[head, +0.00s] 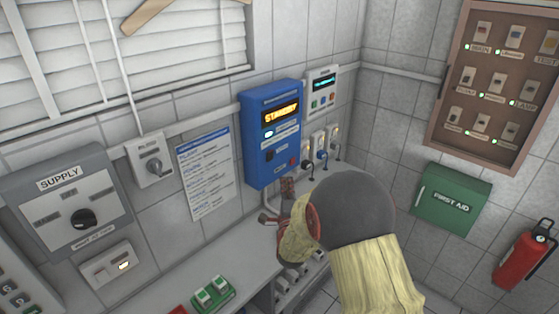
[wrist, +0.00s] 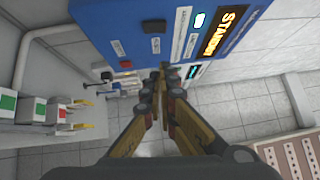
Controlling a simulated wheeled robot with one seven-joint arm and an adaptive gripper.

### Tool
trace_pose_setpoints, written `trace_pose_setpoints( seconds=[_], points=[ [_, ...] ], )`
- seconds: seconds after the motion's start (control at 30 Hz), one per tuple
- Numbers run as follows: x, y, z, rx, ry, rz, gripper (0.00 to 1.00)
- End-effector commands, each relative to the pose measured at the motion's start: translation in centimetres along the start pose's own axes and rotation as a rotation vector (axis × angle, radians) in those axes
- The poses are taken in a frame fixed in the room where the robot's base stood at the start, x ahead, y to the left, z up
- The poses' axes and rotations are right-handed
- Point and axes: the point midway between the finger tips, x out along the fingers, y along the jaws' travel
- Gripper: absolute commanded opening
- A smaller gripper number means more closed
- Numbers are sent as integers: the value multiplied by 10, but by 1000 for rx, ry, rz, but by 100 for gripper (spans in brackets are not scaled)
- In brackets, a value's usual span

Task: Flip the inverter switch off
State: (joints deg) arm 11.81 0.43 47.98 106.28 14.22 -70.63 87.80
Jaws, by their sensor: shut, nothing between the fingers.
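The blue inverter box (head: 272,134) hangs on the tiled wall, its amber display reading STANDBY. It also fills the top of the wrist view (wrist: 110,22). A small dark switch (head: 269,155) sits on its lower front, also visible in the wrist view (wrist: 153,27). A red button (head: 292,162) is to its right, near the lower edge. My gripper (wrist: 162,73) is shut and empty, its tips near the box's lower edge. In the head view, my gripper (head: 287,188) is partly hidden by my arm. Contact with the box cannot be told.
A grey supply panel (head: 110,190) with a dark knob and a printed sheet (head: 206,172) are left of the inverter. A small white unit (head: 322,92) and several plugs are right of it. A counter (head: 165,285) with a green double-button block (head: 212,295) runs below.

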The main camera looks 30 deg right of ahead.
Motion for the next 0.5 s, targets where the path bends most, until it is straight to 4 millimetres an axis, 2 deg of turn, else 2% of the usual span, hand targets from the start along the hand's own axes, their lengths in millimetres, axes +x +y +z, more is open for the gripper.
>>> trace_pose_setpoints(
  seconds=[0.37, 0.5],
  points=[
    [0, 1, 0, 21, 0, 4, 0],
    [6, 1, 0, 21, 1, 4, 0]
  ],
)
